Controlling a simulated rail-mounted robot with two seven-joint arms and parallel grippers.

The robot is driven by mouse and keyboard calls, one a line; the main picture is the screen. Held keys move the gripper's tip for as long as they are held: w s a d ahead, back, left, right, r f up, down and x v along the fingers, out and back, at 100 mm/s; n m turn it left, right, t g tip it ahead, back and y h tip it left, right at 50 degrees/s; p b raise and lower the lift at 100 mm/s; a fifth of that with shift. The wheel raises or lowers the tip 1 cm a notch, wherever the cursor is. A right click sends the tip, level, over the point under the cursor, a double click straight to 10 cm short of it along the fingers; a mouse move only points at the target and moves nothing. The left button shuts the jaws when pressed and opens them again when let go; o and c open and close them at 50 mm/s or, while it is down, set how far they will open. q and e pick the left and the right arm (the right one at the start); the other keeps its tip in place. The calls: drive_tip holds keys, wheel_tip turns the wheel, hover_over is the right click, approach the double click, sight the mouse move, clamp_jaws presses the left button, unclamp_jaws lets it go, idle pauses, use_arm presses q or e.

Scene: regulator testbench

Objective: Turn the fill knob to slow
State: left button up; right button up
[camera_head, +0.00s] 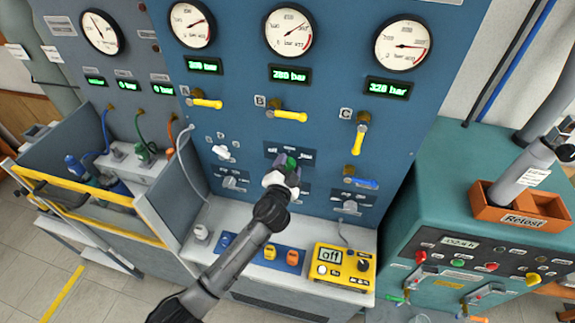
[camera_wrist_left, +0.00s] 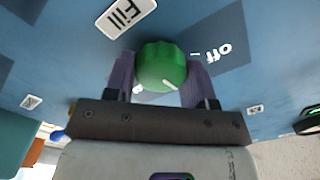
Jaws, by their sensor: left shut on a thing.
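The fill knob is round, green and ribbed, with a short white mark on its face. In the left wrist view the knob (camera_wrist_left: 160,65) sits between the two purple-grey fingers of my left gripper (camera_wrist_left: 160,78), which touch its sides. The "Fill" label (camera_wrist_left: 127,15) is above it and the "off" marking (camera_wrist_left: 217,52) is to its right; the picture is turned over. In the head view the green knob (camera_head: 291,161) is mostly hidden by my left gripper (camera_head: 288,170), at the middle of the blue panel. My right gripper is not in view.
Yellow-handled valves A (camera_head: 206,102), B (camera_head: 288,115) and C (camera_head: 361,133) stick out above the knob, below round gauges. Other knobs (camera_head: 235,183) flank it. A yellow box reading "off" (camera_head: 342,264) stands on the ledge below. A teal bench holds an orange "Retest" bin (camera_head: 522,222).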

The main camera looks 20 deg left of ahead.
use_arm(q)
drive_tip(key=shift+m, duration=1)
drive_tip(key=o, duration=0.9)
drive_tip(key=shift+o, duration=0.2)
drive_tip(key=s+d+b, duration=0.1)
drive_tip(key=s, duration=1.2)
drive_tip(key=shift+s+d+b, duration=0.3)
drive_tip(key=shift+s, duration=0.05)
